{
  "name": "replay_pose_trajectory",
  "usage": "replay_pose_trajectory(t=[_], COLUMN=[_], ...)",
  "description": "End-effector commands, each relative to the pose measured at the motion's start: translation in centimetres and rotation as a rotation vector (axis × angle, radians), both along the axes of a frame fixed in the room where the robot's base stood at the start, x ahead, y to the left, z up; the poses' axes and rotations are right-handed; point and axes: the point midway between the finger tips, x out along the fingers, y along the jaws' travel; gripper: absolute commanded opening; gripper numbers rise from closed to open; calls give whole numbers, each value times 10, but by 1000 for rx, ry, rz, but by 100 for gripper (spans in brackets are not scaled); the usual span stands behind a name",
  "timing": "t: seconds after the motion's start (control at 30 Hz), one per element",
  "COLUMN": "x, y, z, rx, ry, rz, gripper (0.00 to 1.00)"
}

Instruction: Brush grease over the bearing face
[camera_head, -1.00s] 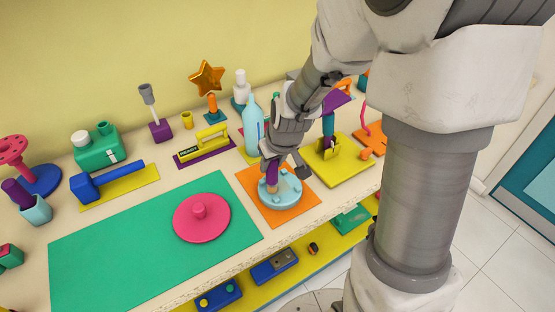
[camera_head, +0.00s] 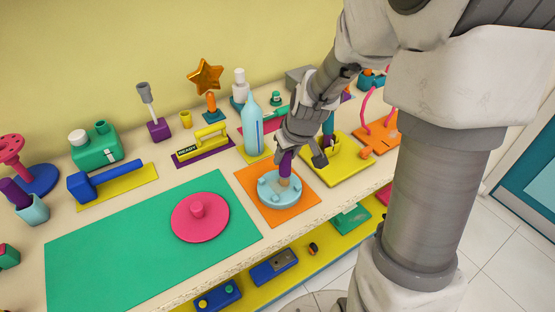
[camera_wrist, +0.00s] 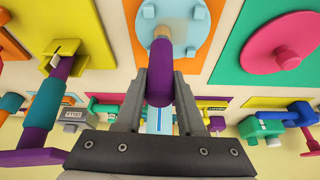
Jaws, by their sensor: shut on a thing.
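My gripper (camera_head: 301,152) is shut on the purple handle of a brush (camera_head: 286,165). In the wrist view the handle (camera_wrist: 159,92) sits between the two fingers (camera_wrist: 160,76), and the tan brush tip points away from me. The tip is over the pale blue round face with several raised pegs (camera_head: 268,192), near its far side. This face also shows in the wrist view (camera_wrist: 188,12). I cannot tell whether the tip touches it. The face lies on an orange mat (camera_head: 301,205).
A pink disc with a knob (camera_head: 184,220) lies on a green mat (camera_head: 110,255) to the left. A light blue bottle (camera_head: 252,125) stands behind the orange mat. A yellow board (camera_head: 345,172) with a fixture is at the right. A yellow lower shelf (camera_head: 325,250) runs below.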

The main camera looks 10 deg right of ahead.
Motion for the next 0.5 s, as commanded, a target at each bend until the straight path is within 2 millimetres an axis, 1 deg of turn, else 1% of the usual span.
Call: replay_pose_trajectory(t=[0.13,0.5], x=[2,3], y=[-8,-8], z=[0,0], rx=[1,0], ry=[-1,-1], rz=[-2,0], gripper=[0,0])
